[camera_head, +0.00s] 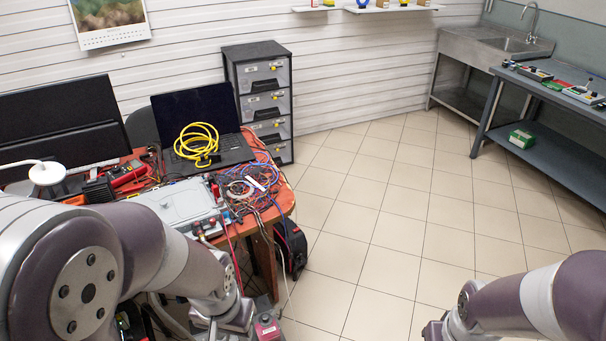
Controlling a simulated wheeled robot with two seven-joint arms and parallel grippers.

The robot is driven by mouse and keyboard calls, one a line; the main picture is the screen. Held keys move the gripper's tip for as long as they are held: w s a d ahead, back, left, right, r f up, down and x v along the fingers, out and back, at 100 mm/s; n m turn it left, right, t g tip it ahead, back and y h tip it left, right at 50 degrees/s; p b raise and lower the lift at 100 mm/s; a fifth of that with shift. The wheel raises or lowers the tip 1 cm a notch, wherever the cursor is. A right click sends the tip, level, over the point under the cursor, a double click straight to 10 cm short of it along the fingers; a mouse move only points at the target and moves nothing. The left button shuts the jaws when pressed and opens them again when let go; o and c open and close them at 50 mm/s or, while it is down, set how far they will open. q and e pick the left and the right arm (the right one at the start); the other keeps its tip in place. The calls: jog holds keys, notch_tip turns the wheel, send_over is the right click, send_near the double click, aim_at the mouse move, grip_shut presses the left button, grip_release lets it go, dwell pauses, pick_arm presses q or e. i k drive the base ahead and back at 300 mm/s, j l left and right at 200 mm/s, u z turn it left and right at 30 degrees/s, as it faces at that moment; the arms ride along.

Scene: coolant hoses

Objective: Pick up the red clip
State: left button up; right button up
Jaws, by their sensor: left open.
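I cannot make out a red clip for certain. Small red items lie among the tangled wires (255,188) on the orange-red table (283,200), too small to tell apart. A red tool or meter (126,174) lies farther left on it. My left arm reaches in from the left, in front of the table. My left gripper (222,326) is low at the bottom edge, partly cut off; it is open, with nothing seen in it. A small pinkish-red object (267,328) shows beside it. My right arm enters at the lower right, with its gripper out of view.
A laptop (205,125) with a coiled yellow cable (197,141), a monitor (65,120) and a grey box (182,204) crowd the table. A drawer cabinet (262,95) stands behind. A sink (490,50) and workbench (553,92) are at right. The tiled floor (400,230) between is clear.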

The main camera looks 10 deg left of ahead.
aim_at(215, 187)
jog(key=i+l+z, duration=0.45)
jog(key=i+l, duration=0.2)
jog(key=i, duration=0.15)
jog(key=i+l+z, duration=0.25)
jog(key=i, duration=0.15)
jog(key=i+u, duration=0.15)
jog(key=u, duration=0.35)
jog(key=i+u, duration=0.2)
jog(key=u, duration=0.25)
jog(key=i+u, duration=0.15)
jog(key=u, duration=0.35)
jog(key=i+l+u, duration=0.15)
jog(key=u, duration=0.35)
jog(key=i+u, duration=0.2)
jog(key=u, duration=0.25)
jog(key=i+l+u, duration=0.15)
jog(key=u, duration=0.25)
jog(key=i+l+u, duration=0.1)
jog(key=u, duration=0.35)
jog(key=i+l+u, duration=0.15)
jog(key=u, duration=0.3)
jog(key=i+l+u, duration=0.1)
jog(key=l+u, duration=0.5)
jog(key=u, duration=0.25)
jog(key=l+u, duration=0.25)
jog(key=u, duration=0.2)
jog(key=i+l, duration=0.05)
